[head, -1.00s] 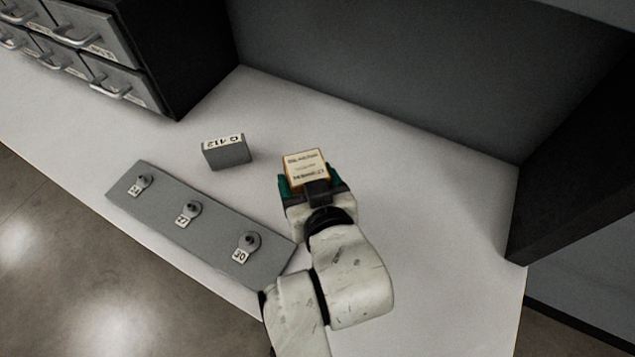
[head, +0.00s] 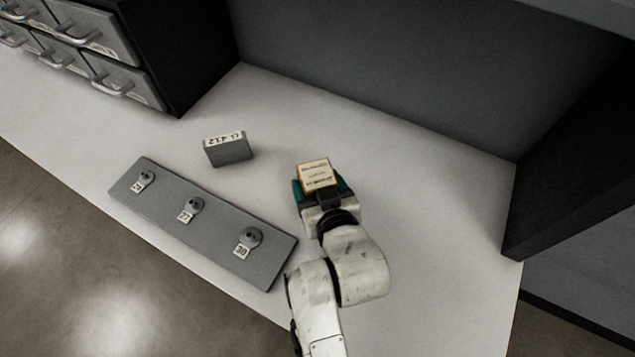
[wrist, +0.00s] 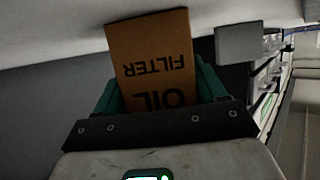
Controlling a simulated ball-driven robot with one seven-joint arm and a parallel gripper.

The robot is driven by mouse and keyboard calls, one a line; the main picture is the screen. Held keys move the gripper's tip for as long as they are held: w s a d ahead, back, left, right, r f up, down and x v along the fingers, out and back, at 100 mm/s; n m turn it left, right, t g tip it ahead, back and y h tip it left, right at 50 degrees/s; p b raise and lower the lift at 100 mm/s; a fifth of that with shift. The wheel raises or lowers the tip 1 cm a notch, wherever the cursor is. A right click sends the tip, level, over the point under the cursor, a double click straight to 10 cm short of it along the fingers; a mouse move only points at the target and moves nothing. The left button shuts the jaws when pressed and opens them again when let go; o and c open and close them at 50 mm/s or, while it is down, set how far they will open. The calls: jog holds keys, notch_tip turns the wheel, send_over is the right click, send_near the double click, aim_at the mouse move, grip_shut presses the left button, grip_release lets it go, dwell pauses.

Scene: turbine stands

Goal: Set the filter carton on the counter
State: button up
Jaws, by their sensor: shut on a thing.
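The filter carton (head: 315,174) is a small orange box with a pale printed label on top. In the wrist view the carton (wrist: 152,60) shows its orange face with the words OIL FILTER, upside down. My gripper (head: 323,187) has teal fingers and is shut on the carton, one finger on each side. The white counter (head: 420,215) lies beneath. I cannot tell for sure whether the carton's underside touches the counter.
A grey block with a number label (head: 229,150) stands left of the carton. A grey plate with three tagged pegs (head: 200,220) lies along the counter's front edge. Drawers (head: 95,55) stand at the back left, a dark panel (head: 575,180) at the right. The counter right of the carton is clear.

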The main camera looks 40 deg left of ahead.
jog(key=o, duration=1.5)
jog(key=shift+c, duration=0.2)
jog(key=shift+r, duration=0.15)
jog(key=shift+s+d, duration=0.15)
jog(key=shift+d, duration=0.1)
jog(key=b+v, duration=0.1)
jog(key=v, duration=1)
jog(key=shift+r, duration=0.2)
jog(key=shift+d, duration=0.1)
